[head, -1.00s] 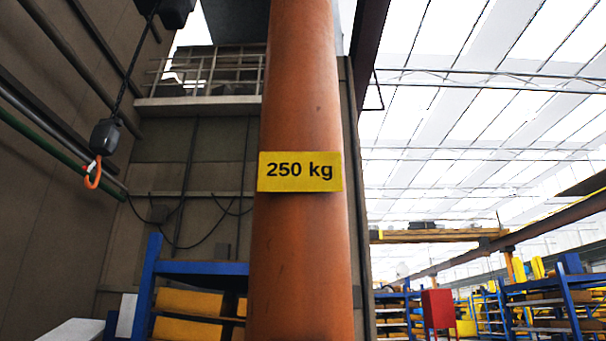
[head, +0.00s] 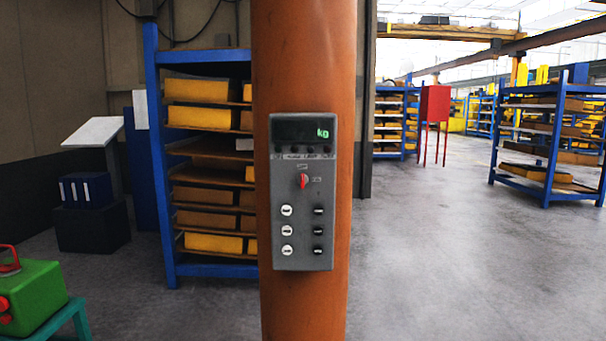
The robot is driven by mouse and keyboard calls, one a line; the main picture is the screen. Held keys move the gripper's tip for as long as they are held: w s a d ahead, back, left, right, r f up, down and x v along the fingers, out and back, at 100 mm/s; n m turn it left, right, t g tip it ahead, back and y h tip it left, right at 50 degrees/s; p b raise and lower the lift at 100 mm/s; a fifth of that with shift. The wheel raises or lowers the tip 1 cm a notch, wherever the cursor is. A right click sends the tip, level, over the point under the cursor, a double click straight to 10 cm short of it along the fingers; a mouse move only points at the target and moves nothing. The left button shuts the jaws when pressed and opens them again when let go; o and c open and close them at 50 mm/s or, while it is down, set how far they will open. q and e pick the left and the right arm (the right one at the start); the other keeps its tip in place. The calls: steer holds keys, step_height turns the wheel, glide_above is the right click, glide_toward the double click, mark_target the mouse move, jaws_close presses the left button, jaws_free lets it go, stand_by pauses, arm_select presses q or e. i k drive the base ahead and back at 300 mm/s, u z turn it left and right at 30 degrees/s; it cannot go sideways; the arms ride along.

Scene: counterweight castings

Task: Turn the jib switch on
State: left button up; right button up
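A grey control box (head: 303,192) is fixed to the front of an orange column (head: 303,60) in the middle of the head view. Near its middle is a red rotary switch (head: 304,181), its handle standing about upright, with small labels above and to its right that are too small to read. A dark display (head: 304,130) at the top shows green "kg". A row of dark knobs is under the display, and white and black buttons are below the switch. Neither of my grippers is in view.
A blue rack (head: 160,170) with yellow and brown boxes stands behind the column on the left. A green case (head: 32,296) sits on a teal stand (head: 70,318) at lower left. A red cabinet (head: 434,108) and blue shelving (head: 548,140) stand at right. The floor (head: 440,260) at right is clear.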

mark_target(302, 179)
steer(key=k, duration=0.3)
steer(key=z, duration=0.55)
steer(key=i, duration=0.25)
steer(key=u, duration=0.85)
steer(key=i, duration=0.75)
steer(key=u, duration=0.75)
